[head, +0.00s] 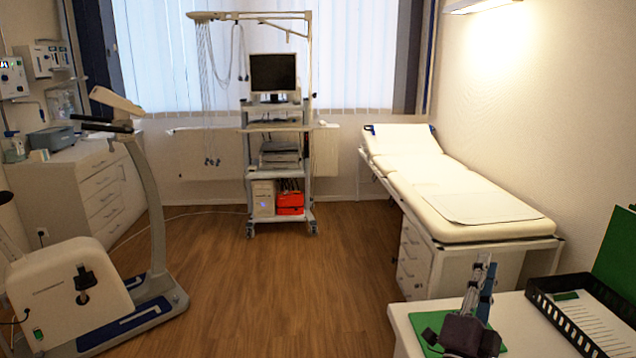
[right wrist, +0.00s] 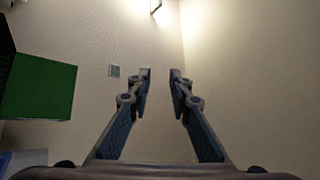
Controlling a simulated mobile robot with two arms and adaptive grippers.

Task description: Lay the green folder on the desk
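A flat green sheet or folder (head: 431,322) lies on the white desk (head: 402,314) at the lower right of the head view, partly hidden by my right gripper. A second green panel (head: 616,254) stands upright at the right edge, cut off by the frame. A green panel also shows at the left of the right wrist view (right wrist: 38,86). I cannot tell which one is the folder. My right gripper (head: 484,272) is above the flat green piece, fingers pointing up. In the wrist view its fingers (right wrist: 160,76) are apart with nothing between them. My left gripper is not in view.
A black tray (head: 541,301) with papers and a small green label stands on the desk, right of my right gripper. A white examination couch (head: 440,185) is behind the desk. An exercise bike (head: 75,285) stands at left. The wooden floor in the middle is clear.

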